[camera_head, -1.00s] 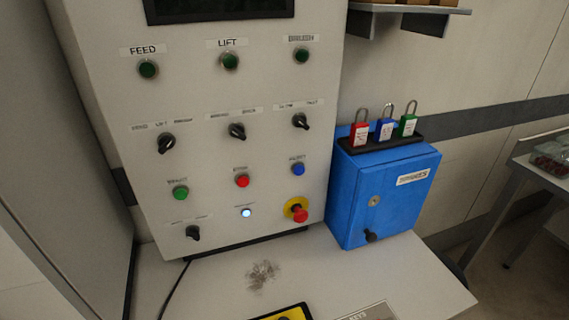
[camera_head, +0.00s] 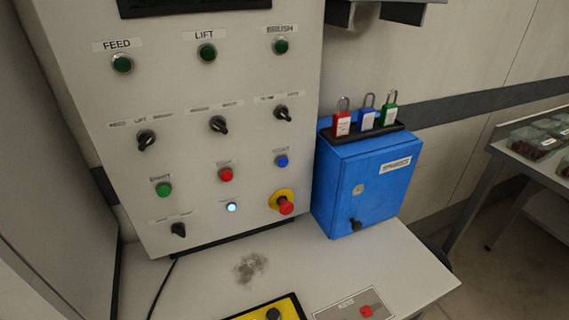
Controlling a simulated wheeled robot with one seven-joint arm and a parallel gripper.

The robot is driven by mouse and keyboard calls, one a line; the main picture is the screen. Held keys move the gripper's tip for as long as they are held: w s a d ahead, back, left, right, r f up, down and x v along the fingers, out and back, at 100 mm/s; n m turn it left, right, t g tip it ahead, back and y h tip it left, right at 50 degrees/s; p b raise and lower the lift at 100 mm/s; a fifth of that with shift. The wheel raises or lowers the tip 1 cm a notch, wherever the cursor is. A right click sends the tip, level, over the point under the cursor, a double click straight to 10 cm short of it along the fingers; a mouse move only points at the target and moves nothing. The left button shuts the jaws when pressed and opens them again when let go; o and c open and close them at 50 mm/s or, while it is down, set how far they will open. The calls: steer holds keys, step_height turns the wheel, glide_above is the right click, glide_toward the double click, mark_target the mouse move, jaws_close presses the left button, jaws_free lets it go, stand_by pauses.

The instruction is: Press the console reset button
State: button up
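The console (camera_head: 255,110) is a light grey panel with several buttons and knobs. A blue button (camera_head: 281,160) sits at its right side under a small label that may read RESET but is too blurred to be sure. A red button (camera_head: 226,174) and a green button (camera_head: 163,189) are to its left. A small lit white-blue button (camera_head: 231,207) is below the red one. A red mushroom button on a yellow ring (camera_head: 286,206) is below the blue one. My gripper is not in view.
A blue box (camera_head: 368,185) with red, blue and green padlocks on top stands right of the console. The light desk (camera_head: 330,262) carries a dark smudge, a yellow-black item (camera_head: 291,307) and a grey plate with a red part (camera_head: 340,308). A table with clear containers (camera_head: 540,140) is far right.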

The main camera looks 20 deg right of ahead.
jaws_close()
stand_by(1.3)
